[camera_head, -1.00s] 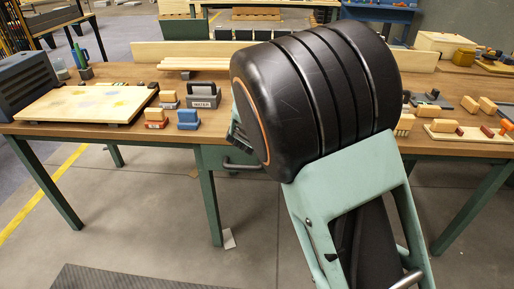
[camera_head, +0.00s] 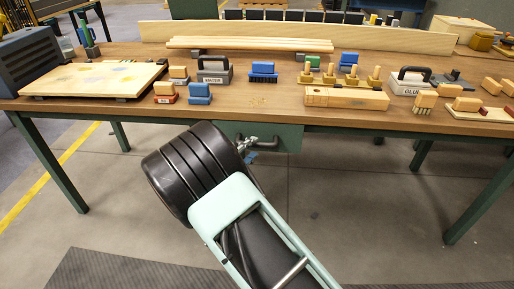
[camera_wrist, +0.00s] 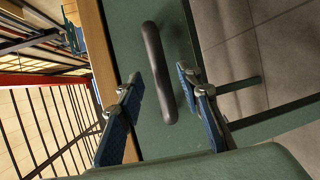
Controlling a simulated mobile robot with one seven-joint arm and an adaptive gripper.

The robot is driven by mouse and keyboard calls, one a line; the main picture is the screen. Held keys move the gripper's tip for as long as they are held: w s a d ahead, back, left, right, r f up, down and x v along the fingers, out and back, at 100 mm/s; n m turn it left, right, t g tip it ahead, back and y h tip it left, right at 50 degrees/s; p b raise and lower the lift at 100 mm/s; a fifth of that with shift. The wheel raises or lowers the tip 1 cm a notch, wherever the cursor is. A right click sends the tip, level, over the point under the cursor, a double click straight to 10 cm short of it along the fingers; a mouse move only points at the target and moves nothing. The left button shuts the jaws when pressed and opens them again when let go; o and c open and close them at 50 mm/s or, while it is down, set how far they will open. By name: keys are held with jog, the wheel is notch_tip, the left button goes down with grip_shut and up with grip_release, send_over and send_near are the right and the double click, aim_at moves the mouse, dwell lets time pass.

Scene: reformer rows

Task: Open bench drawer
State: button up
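My gripper (camera_wrist: 159,80) is open, with one blue-padded finger on each side of the handle and visible gaps between. I cannot tell how deep the fingers reach around it. The drawer looks shut.
The wooden bench (camera_head: 256,101) carries a grey box, a pale board (camera_head: 90,78), wooden blocks, long planks (camera_head: 250,44) and handled tools. A green bench leg (camera_head: 50,165) stands at left. The floor below the drawer is clear, with a dark mat (camera_head: 130,270) in front.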

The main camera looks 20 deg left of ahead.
aim_at(255, 146)
jog(key=shift+b+x, duration=0.35)
jog(key=shift+x, duration=1.75)
jog(key=shift+c, duration=0.5)
grip_shut()
